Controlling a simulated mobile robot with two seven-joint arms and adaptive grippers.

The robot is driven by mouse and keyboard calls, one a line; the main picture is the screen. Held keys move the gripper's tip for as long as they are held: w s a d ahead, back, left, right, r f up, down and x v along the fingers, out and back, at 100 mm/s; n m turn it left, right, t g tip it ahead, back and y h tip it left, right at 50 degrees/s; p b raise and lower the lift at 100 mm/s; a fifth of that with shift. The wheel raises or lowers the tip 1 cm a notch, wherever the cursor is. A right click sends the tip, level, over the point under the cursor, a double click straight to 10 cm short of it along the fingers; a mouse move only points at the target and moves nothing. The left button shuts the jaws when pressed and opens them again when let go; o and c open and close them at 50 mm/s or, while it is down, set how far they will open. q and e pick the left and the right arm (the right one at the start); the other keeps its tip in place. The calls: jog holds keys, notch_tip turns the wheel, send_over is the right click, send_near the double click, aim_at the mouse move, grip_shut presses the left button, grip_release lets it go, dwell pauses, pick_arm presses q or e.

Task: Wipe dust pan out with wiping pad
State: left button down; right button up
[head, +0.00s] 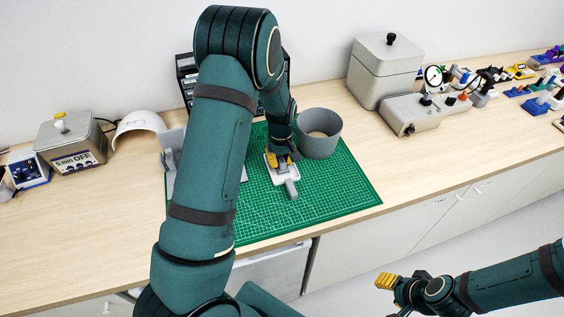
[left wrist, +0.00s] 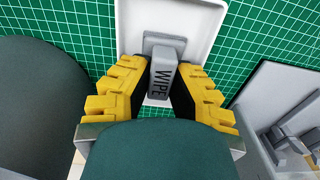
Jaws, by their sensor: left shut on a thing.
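The wiping pad (left wrist: 161,72), a grey block marked WIPE on a wider grey base, is between the yellow fingers of my left gripper (left wrist: 160,88). The gripper is shut on it. The pad is over the inside of the white dust pan (left wrist: 204,18); whether it touches the floor of the pan is hard to tell. In the head view the dust pan (head: 292,174) lies on the green mat with its grey handle toward the front, and my left gripper (head: 281,160) is above its back part. My right gripper (head: 388,282) is off the bench's front edge, its opening unclear.
A round grey bin (head: 320,145) stands just right of the pan on the green cutting mat (head: 335,190). A grey stand (head: 171,158) is at the mat's left, partly behind my left arm. A lidded grey box (head: 385,75) is at the back right. The mat's front right is clear.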

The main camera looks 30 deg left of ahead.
pick_arm(q)
jog(key=shift+r, duration=0.1)
notch_tip(320, 180, up, 8)
jog(key=p, duration=0.6)
dwell(0.4)
